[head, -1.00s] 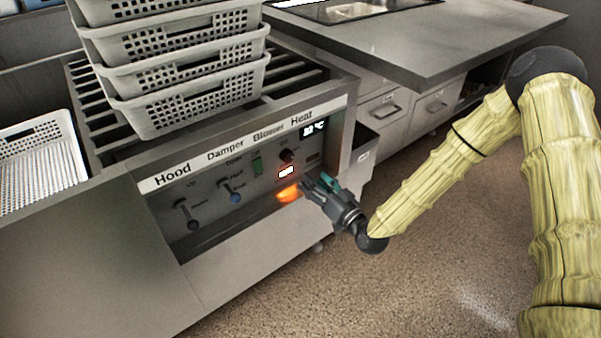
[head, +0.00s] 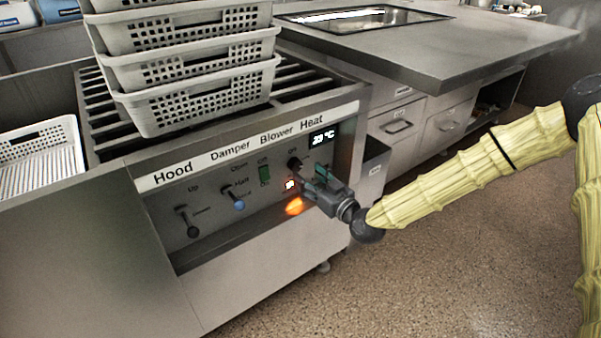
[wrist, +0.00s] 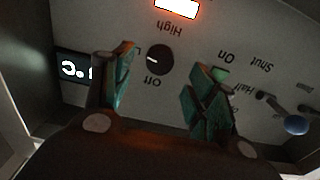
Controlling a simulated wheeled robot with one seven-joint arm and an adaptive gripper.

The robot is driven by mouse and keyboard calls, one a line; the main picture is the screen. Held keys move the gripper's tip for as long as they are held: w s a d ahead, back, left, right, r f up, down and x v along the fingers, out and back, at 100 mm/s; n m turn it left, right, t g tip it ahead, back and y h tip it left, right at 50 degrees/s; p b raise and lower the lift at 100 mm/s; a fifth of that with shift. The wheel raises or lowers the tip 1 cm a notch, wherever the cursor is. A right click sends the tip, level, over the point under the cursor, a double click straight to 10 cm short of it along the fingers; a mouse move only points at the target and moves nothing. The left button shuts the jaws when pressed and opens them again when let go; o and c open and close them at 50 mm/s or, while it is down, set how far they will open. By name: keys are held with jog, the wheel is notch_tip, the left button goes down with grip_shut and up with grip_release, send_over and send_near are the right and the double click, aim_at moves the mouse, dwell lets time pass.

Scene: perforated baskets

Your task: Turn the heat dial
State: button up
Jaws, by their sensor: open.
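The heat dial is a round black knob (wrist: 160,59) with a white pointer line. In the wrist view it sits between my two open fingers, and I see no contact. The panel appears upside down there, with "Off" and "High" printed by the dial. In the head view the dial (head: 294,163) is under the "Heat" label, at the upper left of my gripper (head: 309,177). My gripper, with green finger pads, also shows in the wrist view (wrist: 163,88). It is open and empty, close in front of the panel.
Left of the dial are a green blower switch (head: 265,174), a blue-tipped damper lever (head: 238,201) and a black hood lever (head: 190,224). Stacked perforated baskets (head: 195,95) stand on the slatted top. An orange glow (head: 294,206) shows below the dial. Open floor lies at right.

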aim_at(298, 168)
jog(key=shift+b+x, duration=0.35)
jog(key=shift+x, duration=2.05)
jog(key=c, duration=1)
